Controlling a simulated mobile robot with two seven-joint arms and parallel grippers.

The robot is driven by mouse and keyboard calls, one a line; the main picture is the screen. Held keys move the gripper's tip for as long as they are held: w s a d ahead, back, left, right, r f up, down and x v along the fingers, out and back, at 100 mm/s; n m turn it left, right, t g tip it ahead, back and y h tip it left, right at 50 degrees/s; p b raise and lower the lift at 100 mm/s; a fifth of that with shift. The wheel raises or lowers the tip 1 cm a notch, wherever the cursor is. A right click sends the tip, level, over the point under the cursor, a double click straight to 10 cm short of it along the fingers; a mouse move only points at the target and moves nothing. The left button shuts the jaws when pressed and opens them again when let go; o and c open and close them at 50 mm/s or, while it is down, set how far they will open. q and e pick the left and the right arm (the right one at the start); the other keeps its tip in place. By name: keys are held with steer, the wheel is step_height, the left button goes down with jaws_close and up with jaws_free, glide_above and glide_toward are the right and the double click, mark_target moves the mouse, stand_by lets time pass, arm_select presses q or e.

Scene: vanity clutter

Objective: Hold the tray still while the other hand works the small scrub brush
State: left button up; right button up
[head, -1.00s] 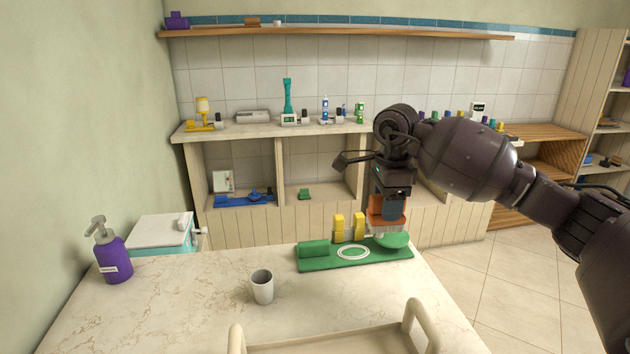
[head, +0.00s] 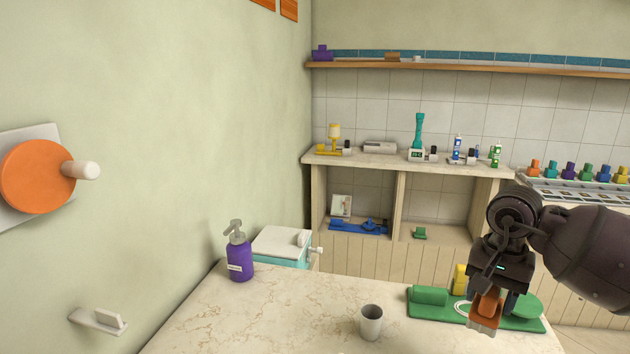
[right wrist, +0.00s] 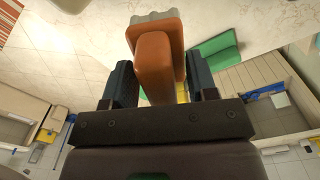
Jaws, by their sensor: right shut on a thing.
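My right gripper (head: 497,288) is shut on the small scrub brush (head: 485,312), which has an orange body and a pale grey bristle end pointing down. In the right wrist view the brush (right wrist: 158,45) sits between the two dark fingers. In the head view the brush overlaps the front middle of a green tray (head: 450,311); I cannot tell whether it touches the tray. The tray bears a green block (head: 430,295), a partly hidden white ring (head: 459,308), a yellow upright piece (head: 460,277) and a green rounded piece (head: 526,306). My left gripper is not in view.
A grey cup (head: 371,325) stands on the marble counter (head: 290,315) left of the tray. A purple pump bottle (head: 239,255) stands at the counter's left edge. The counter between bottle and cup is clear. Shelves with small items line the back wall.

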steer(key=s+a+f+n+p, duration=0.1)
steer(key=s+a+f+n, duration=0.6)
steer(key=s+a, duration=0.2)
steer(key=shift+s+a, duration=0.35)
steer(key=shift+s, duration=0.3)
